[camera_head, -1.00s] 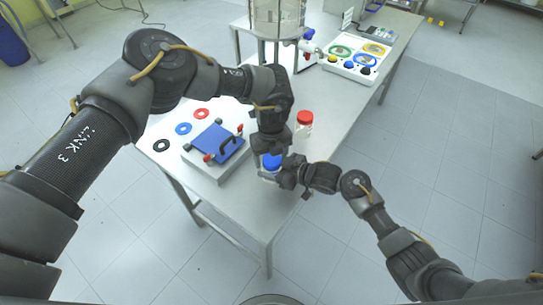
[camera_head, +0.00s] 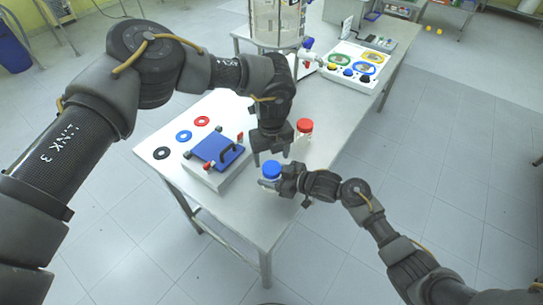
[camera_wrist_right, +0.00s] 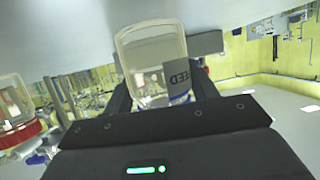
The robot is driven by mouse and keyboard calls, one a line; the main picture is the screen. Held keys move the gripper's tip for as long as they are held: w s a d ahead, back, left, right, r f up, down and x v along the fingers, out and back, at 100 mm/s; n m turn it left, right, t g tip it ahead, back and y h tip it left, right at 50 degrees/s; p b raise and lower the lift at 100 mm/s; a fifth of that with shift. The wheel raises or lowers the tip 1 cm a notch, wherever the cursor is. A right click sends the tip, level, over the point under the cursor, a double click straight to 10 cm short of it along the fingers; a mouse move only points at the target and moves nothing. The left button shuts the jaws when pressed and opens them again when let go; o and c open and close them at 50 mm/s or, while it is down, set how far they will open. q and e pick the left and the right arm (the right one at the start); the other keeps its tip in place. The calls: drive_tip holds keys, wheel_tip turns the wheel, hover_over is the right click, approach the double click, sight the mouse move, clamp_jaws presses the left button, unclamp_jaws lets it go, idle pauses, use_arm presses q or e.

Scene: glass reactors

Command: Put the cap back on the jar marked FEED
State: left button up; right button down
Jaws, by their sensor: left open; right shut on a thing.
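The jar marked FEED (camera_head: 267,182) stands at the near edge of the table, with a blue cap (camera_head: 271,168) on its top. I cannot tell how tightly the cap sits. My right gripper (camera_head: 279,181) is shut on the jar from the right side. In the right wrist view the clear jar (camera_wrist_right: 150,62) shows upside down between the fingers, with its FEED label (camera_wrist_right: 180,80) and a bit of blue below. My left gripper (camera_head: 271,155) is open and empty, pointing down just above and behind the blue cap.
A red-capped jar (camera_head: 304,127) stands just behind my left gripper. A white box with a blue plate and handle (camera_head: 217,149) is to the left, beside red, blue and black rings (camera_head: 183,136). A glass reactor (camera_head: 278,22) and a panel with knobs (camera_head: 353,64) are farther back.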

sight(272, 168)
use_arm(q)
drive_tip(key=shift+s+d, duration=0.15)
drive_tip(key=shift+d, duration=0.1)
drive_tip(key=r+n, duration=0.3)
drive_tip(key=shift+d+n+h, duration=0.3)
drive_tip(key=shift+n, duration=0.1)
drive_tip(key=shift+a+r+n, duration=0.2)
drive_tip(key=shift+n, duration=0.4)
drive_tip(key=shift+a+n, duration=0.3)
drive_tip(key=shift+n, duration=0.4)
drive_tip(key=shift+f, duration=4)
